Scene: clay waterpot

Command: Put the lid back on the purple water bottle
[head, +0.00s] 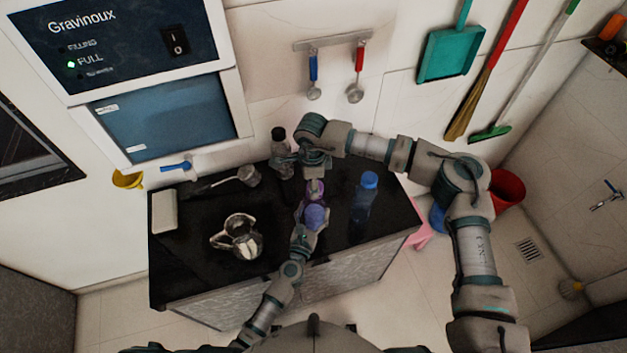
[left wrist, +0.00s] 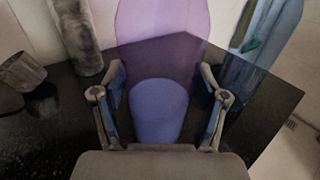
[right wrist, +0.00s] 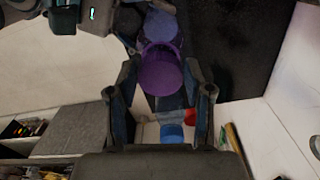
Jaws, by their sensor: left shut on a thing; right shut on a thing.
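The purple bottle (head: 316,214) is translucent with a bluer end; my left gripper (left wrist: 160,95) is shut around it above the counter. It fills the middle of the left wrist view (left wrist: 165,50), its upper end out of frame. My right gripper (head: 314,172) is shut on the darker purple lid (right wrist: 160,70), just beyond the bottle in the head view. In the right wrist view the bottle (right wrist: 160,28) lies right behind the lid. I cannot tell whether they touch.
The black counter (head: 190,265) holds a metal jug (head: 238,238), a blue bottle (head: 364,196), a grey bottle with a dark cap (head: 281,155), a metal cup (head: 249,175) and a pale block (head: 164,209). A wall dispenser (head: 165,115) stands at the back left. The counter's front left is clear.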

